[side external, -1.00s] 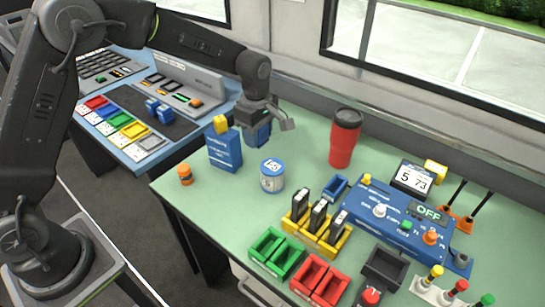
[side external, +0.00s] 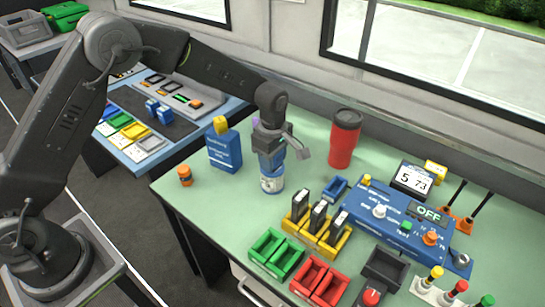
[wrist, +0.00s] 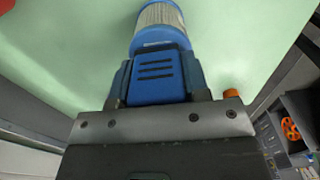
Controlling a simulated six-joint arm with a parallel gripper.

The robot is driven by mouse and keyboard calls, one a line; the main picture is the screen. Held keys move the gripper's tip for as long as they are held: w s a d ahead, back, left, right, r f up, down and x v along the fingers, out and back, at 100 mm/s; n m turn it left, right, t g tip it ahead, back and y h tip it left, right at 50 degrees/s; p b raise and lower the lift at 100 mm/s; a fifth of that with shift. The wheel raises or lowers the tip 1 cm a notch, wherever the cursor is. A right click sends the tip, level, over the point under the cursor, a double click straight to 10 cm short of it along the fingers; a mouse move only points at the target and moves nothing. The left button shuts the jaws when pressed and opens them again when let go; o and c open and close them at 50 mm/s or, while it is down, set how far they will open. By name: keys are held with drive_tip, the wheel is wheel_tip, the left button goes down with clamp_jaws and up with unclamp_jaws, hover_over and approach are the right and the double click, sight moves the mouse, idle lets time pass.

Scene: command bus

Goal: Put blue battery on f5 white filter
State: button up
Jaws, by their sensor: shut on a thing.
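My gripper (side external: 271,154) is shut on the blue battery (wrist: 156,78), which has dark slots on its face in the wrist view. The white filter (side external: 271,183) is a short white cylinder with blue bands, standing on the green table. My gripper and the battery are directly over the filter in the side view and hide its top. In the wrist view the filter (wrist: 160,16) shows just beyond the battery. I cannot tell whether the battery touches the filter's top or hangs slightly above it.
A blue box with a yellow top (side external: 224,148) stands left of the filter, and a small orange bottle (side external: 185,175) is near the table's left edge. A red tumbler (side external: 344,140) stands behind right. A yellow tray (side external: 327,249) with dark modules and a blue control panel (side external: 390,222) lie to the right.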

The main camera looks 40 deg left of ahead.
drive_tip(key=o, duration=1)
drive_tip(key=shift+f, duration=0.1)
